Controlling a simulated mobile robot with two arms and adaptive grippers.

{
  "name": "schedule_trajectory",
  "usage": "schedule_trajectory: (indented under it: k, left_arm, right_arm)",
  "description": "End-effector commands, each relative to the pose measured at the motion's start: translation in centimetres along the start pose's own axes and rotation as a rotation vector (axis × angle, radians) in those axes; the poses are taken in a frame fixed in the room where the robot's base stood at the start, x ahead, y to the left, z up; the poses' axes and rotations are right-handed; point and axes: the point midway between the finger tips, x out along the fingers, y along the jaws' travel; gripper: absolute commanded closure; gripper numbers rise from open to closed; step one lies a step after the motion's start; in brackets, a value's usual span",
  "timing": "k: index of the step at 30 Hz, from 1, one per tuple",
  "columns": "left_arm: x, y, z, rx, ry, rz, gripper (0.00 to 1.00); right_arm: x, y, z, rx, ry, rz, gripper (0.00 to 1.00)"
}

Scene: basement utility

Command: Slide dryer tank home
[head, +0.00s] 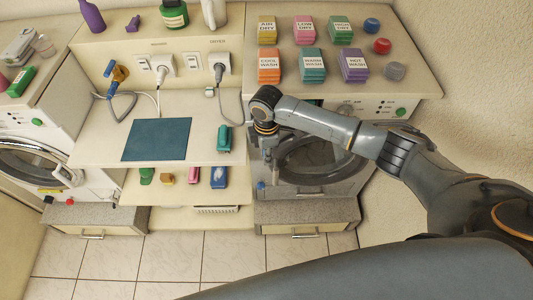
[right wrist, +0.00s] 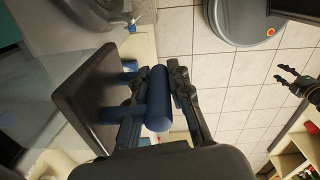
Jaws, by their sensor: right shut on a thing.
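The dryer (head: 335,180) stands at the right of the bench with its dark round door facing me. My right gripper (head: 266,168) is in front of the dryer's left side. In the right wrist view, a blue bar handle (right wrist: 160,98) stands on blue posts off a dark front panel (right wrist: 80,100), which I take to be the dryer tank's. My right gripper's fingers (right wrist: 160,88) are shut on the handle, one on each side. How far the tank sits in its slot is hidden. My left gripper (right wrist: 282,75) shows at the right edge of the right wrist view, empty with fingers apart.
Colored label blocks (head: 311,63) and round knobs (head: 382,46) lie on the dryer top. A shelf with a blue mat (head: 157,139) and a plugged-in cord (head: 219,70) is left of the gripper. A washer (head: 40,165) stands far left. Tiled floor (head: 180,262) is open in front.

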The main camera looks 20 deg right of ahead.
Motion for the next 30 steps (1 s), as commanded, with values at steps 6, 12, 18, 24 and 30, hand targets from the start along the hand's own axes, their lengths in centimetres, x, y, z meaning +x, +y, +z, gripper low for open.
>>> schedule_trajectory:
  k: [6,12,18,24,30]
  left_arm:
    - [0.5,0.0,0.0,0.0,0.0,0.0,0.57]
    - [0.8,0.0,0.1,0.0,0.0,0.0,0.57]
    - [1.1,0.0,0.1,0.0,0.0,0.0,0.57]
    - [1.4,0.0,0.1,0.0,0.0,0.0,0.57]
    - [1.8,0.0,0.2,0.0,0.0,0.0,0.57]
  right_arm:
    - [0.0,0.8,0.1,0.0,0.0,0.002,1.0]
    - [0.1,1.4,0.2,0.001,0.0,0.002,1.0]
    - [0.1,1.9,0.3,0.0,0.0,0.002,1.0]
    - [0.0,2.5,0.5,0.001,0.001,0.002,1.0]
    - [0.1,3.1,0.6,0.0,0.001,0.002,1.0]
